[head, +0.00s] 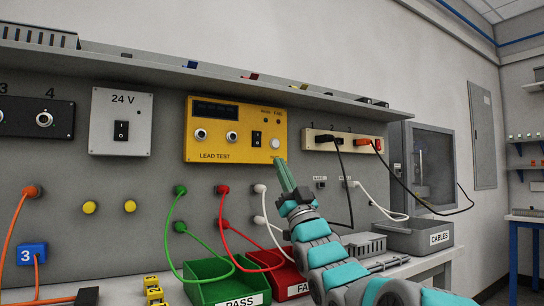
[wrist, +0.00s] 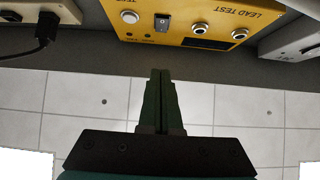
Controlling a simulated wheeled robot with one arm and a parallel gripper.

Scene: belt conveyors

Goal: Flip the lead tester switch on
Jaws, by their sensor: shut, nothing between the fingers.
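The lead tester (head: 235,131) is a yellow box labelled LEAD TEST on the grey back panel, with two round sockets, a dark display and a white round button. Its black rocker switch (head: 256,138) sits right of the sockets. In the wrist view the tester (wrist: 200,28) shows upside down at the top, with the switch (wrist: 162,22) beyond my fingertips. My gripper (head: 279,160) is shut and empty, its green fingers pointing up just below the tester's lower right corner, apart from the switch. In the wrist view the fingertips (wrist: 160,72) lie below the tester's edge. The switch position is too small to tell.
A grey 24 V box (head: 121,121) with its own black switch is at left. A power strip (head: 343,141) with black and orange plugs is close right of the tester. Green (head: 222,283) and red bins stand below, with hanging green, red and white leads near my arm.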

